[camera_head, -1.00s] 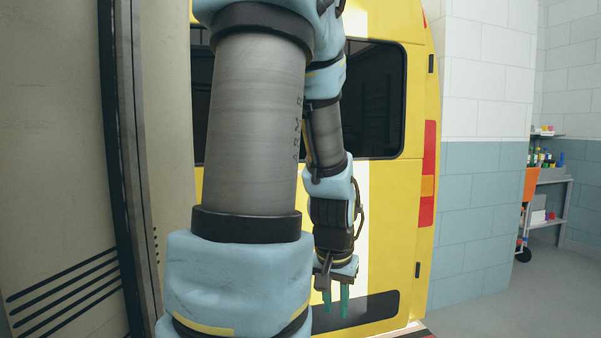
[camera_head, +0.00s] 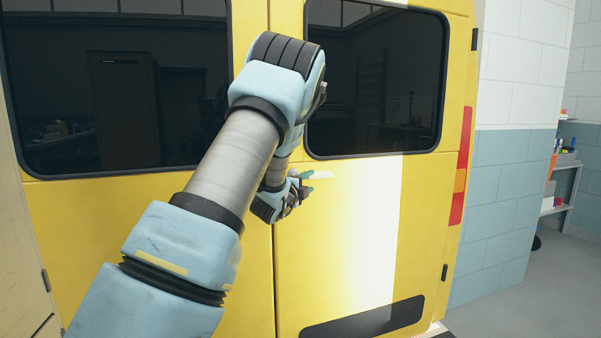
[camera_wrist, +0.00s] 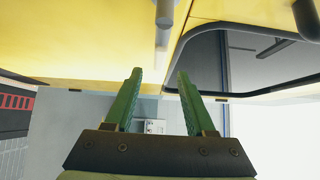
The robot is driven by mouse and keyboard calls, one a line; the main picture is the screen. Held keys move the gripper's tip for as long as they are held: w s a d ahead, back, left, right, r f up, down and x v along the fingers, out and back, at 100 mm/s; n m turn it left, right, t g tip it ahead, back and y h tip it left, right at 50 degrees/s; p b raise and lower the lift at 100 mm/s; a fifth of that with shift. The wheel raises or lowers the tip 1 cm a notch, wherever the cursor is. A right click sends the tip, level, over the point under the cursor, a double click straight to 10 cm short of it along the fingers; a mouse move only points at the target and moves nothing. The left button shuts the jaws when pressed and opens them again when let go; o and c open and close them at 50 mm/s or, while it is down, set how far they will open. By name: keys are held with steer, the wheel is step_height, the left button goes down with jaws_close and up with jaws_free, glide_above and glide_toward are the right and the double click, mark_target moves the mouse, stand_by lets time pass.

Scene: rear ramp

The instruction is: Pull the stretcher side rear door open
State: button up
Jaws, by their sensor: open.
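The yellow vehicle's two rear doors are shut, meeting at a vertical seam. The right rear door (camera_head: 335,235) has a dark window (camera_head: 375,85); the left rear door (camera_head: 90,225) has another. Nothing shows which one is the stretcher side. My gripper (camera_head: 312,176) is raised close to the right door, just below its window, its fingers pointing right. In the wrist view my gripper (camera_wrist: 159,78) is open, with nothing between its green fingers. A grey bar, seemingly a door handle (camera_wrist: 164,14), stands ahead of the fingers, apart from them. My arm hides part of the seam.
A tiled wall (camera_head: 512,170) stands right of the vehicle. A shelf with small items (camera_head: 565,165) is at the far right. Grey floor (camera_head: 500,290) lies clear at the lower right. A pale panel (camera_head: 20,260) stands at the left edge.

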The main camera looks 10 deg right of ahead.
mark_target(318, 177)
steer(key=p+x, duration=0.2)
steer(key=x, duration=0.6)
steer(key=shift+w, duration=0.3)
steer(key=shift+p+x, duration=0.3)
steer(key=shift+x, duration=0.5)
steer(key=shift+s+d, duration=0.1)
jaws_close()
